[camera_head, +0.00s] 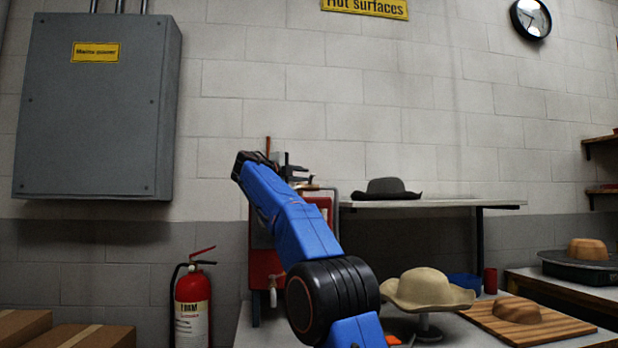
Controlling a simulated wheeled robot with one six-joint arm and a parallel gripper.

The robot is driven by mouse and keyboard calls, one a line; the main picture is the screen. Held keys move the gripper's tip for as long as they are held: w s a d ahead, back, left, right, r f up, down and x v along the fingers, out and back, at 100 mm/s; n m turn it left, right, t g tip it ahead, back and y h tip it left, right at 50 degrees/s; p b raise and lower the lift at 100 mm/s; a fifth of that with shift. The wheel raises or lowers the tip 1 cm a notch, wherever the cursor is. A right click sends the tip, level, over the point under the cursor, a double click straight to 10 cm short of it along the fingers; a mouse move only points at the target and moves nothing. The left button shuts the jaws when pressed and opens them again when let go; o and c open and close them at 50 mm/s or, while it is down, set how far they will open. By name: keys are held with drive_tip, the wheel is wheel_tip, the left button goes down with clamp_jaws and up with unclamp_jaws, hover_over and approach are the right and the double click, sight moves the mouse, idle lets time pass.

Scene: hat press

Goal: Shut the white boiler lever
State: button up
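A red boiler-like unit (262,268) stands against the wall, mostly hidden behind my blue arm. A small whitish piece (273,297) hangs low on its front; it may be the white lever, but it is too small to tell its position. My gripper (290,168) is at the far end of the arm, near the top of the red unit, partly hidden by my arm's dark wrist. Its fingers are not clear enough to show whether they are open or touching anything.
A cream hat (427,289) sits on a stand right of my arm, beside a wooden board (528,320) with a hat block. A dark hat (388,188) lies on the raised shelf (450,203). A fire extinguisher (192,305) and cardboard boxes (85,336) stand left.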

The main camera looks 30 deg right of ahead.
drive_tip(key=v, duration=1.1)
drive_tip(key=s+f+n+y, duration=0.9)
drive_tip(key=s+f+n, duration=0.9)
drive_tip(key=s+f, duration=0.6)
drive_tip(key=s+a+f+n+g+y, duration=0.1)
drive_tip(key=s+a+f+n+y, duration=0.1)
drive_tip(key=s+f, duration=0.7)
drive_tip(key=s+a+f+n+g+y, duration=0.1)
drive_tip(key=s+a+f+n+y, duration=0.2)
drive_tip(key=s+f, duration=0.7)
drive_tip(key=s+a+f+n+y, duration=0.2)
drive_tip(key=s+a+f+n, duration=0.3)
drive_tip(key=f, duration=1)
drive_tip(key=s+n, duration=0.3)
drive_tip(key=s, duration=0.2)
drive_tip(key=shift+s+a+f+g, duration=0.2)
drive_tip(key=shift+a+f+g, duration=0.1)
drive_tip(key=shift+f+g, duration=0.1)
